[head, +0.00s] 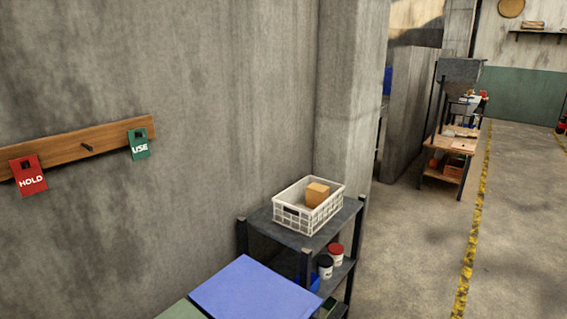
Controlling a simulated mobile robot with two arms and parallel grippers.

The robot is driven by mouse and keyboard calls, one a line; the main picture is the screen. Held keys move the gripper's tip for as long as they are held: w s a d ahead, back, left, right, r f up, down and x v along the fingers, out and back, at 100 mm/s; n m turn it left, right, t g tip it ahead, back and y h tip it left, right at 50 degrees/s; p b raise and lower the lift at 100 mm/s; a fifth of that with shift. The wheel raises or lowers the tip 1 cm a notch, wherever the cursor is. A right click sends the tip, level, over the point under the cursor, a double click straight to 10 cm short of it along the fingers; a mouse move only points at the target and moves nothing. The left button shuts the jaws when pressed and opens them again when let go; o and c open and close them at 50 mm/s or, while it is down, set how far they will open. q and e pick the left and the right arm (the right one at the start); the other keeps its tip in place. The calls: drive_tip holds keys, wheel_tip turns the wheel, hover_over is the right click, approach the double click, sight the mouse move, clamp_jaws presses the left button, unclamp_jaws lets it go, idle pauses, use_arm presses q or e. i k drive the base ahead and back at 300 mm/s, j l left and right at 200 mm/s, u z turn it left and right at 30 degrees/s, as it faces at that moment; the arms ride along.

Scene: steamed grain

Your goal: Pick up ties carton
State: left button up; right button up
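A small brown cardboard carton (316,194) sits inside a white slatted crate (291,219). No label can be read on it, so I cannot tell if it is the ties carton. The crate stands on the top shelf of a dark shelf rack (262,223) against the concrete wall. Neither of my grippers is in the head view.
Jars with a red lid (336,249) and a dark lid (324,262) stand on the rack's lower shelf. A blue surface (255,290) lies in front. Red HOLD (29,182) and green USE (139,150) tags hang left. Open floor (415,245) lies right.

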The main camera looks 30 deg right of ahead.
sight(317, 193)
drive_tip(key=i+l+u, duration=0.1)
drive_tip(key=l+u, duration=0.3)
drive_tip(key=l, duration=0.95)
drive_tip(key=l+u, duration=0.35)
drive_tip(key=l, duration=1)
drive_tip(key=k, duration=0.05)
